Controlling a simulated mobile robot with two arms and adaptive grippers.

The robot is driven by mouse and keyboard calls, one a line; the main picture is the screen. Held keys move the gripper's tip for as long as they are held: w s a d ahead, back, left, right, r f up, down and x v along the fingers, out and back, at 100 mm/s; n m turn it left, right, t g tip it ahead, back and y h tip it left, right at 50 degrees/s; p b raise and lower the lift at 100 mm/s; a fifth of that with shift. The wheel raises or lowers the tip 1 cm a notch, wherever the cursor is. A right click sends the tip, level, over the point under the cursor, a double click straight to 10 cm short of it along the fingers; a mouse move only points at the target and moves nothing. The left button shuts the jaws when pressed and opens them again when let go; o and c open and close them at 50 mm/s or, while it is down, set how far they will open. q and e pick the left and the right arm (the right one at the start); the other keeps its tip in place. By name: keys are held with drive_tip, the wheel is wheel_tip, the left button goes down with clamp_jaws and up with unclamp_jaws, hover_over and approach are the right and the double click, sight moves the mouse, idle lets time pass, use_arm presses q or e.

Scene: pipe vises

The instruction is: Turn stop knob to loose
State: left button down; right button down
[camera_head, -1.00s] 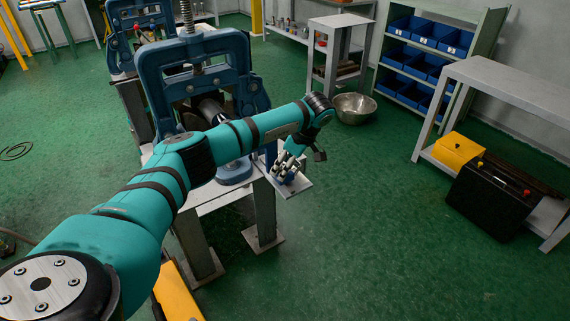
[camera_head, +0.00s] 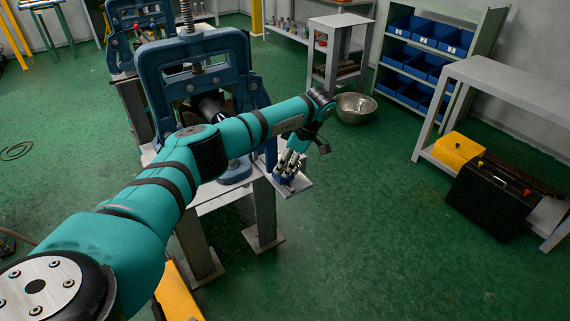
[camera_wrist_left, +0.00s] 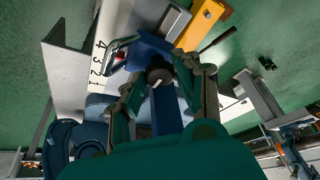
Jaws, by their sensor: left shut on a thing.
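My left gripper (camera_head: 287,172) is at a blue part on the light side plate of the blue pipe vise (camera_head: 200,75). In the left wrist view, the gripper's fingers (camera_wrist_left: 157,70) are on both sides of a dark round knob (camera_wrist_left: 159,73) with a white mark, on a blue body. They are shut on the knob, though exact contact is hard to see. A white strip (camera_wrist_left: 98,60) with the numbers 1 to 4 lies beside it. My right gripper is not in view.
A second blue vise (camera_head: 125,35) stands behind. A metal bowl (camera_head: 355,107) sits on the green floor. Shelves with blue bins (camera_head: 428,40) and a grey bench (camera_head: 500,85) with a black box (camera_head: 490,203) are to the right. Open floor lies between.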

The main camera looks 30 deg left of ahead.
use_arm(q)
drive_tip(key=c, duration=0.9)
unclamp_jaws()
drive_tip(key=shift+c, duration=0.2)
drive_tip(key=shift+r, duration=0.1)
drive_tip(key=shift+w+d+r, duration=0.1)
drive_tip(key=shift+d+r, duration=0.05)
drive_tip(key=shift+r, duration=0.15)
drive_tip(key=v, duration=1.1)
drive_tip(key=shift+d, duration=0.2)
